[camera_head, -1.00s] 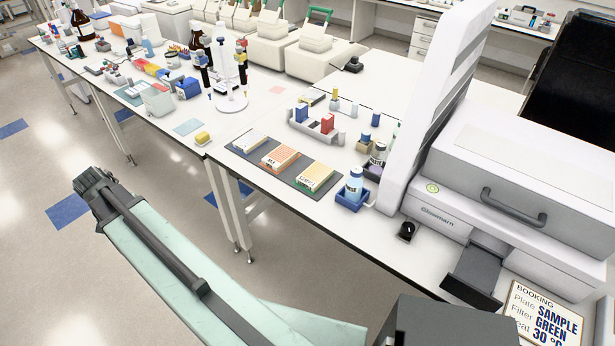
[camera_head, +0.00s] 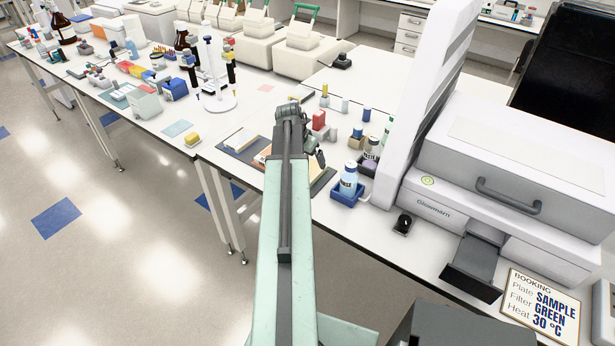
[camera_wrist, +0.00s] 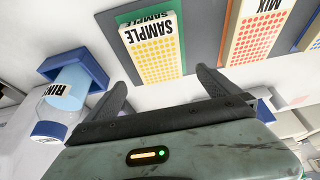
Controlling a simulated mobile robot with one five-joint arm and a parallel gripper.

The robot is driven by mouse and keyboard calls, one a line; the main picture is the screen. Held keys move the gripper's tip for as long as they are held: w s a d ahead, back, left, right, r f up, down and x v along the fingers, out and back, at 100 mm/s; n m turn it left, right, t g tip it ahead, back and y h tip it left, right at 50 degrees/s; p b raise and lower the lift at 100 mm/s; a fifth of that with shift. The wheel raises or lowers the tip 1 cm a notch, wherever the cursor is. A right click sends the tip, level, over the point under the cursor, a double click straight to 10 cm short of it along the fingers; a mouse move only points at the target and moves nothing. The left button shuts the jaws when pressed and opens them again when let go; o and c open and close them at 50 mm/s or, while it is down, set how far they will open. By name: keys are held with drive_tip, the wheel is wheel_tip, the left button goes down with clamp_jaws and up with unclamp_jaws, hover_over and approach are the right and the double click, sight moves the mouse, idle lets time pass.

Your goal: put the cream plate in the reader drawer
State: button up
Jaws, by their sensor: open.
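The cream plate labelled SAMPLE (camera_wrist: 155,50), with yellow wells, lies on a green base on the dark mat (camera_wrist: 208,20) in the wrist view. My gripper (camera_wrist: 163,88) is open and empty; its two fingers point toward the plate's near end from either side, and contact cannot be told. In the head view my arm hides most of the mat and this plate. The reader (camera_head: 505,185) stands at the right. Its dark drawer (camera_head: 472,264) is out at the front and looks empty.
A plate labelled MIX (camera_wrist: 258,30) lies beside the SAMPLE plate. A blue-capped bottle (camera_head: 348,180) stands in a blue holder (camera_head: 346,196) near the mat. A small black knob (camera_head: 403,223) and a booking card (camera_head: 540,305) sit near the drawer.

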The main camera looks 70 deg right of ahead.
sight(312, 168)
drive_tip(key=b+x, duration=0.5)
drive_tip(key=x, duration=0.1)
drive_tip(key=shift+f, duration=0.2)
drive_tip(key=shift+r, duration=0.2)
drive_tip(key=shift+f, duration=0.25)
drive_tip(key=shift+c, duration=0.3)
drive_tip(key=c, duration=1.6)
drive_tip(key=shift+r, duration=0.15)
wheel_tip(312, 168, up, 10)
drive_tip(key=p, duration=1)
drive_tip(key=shift+r, duration=0.2)
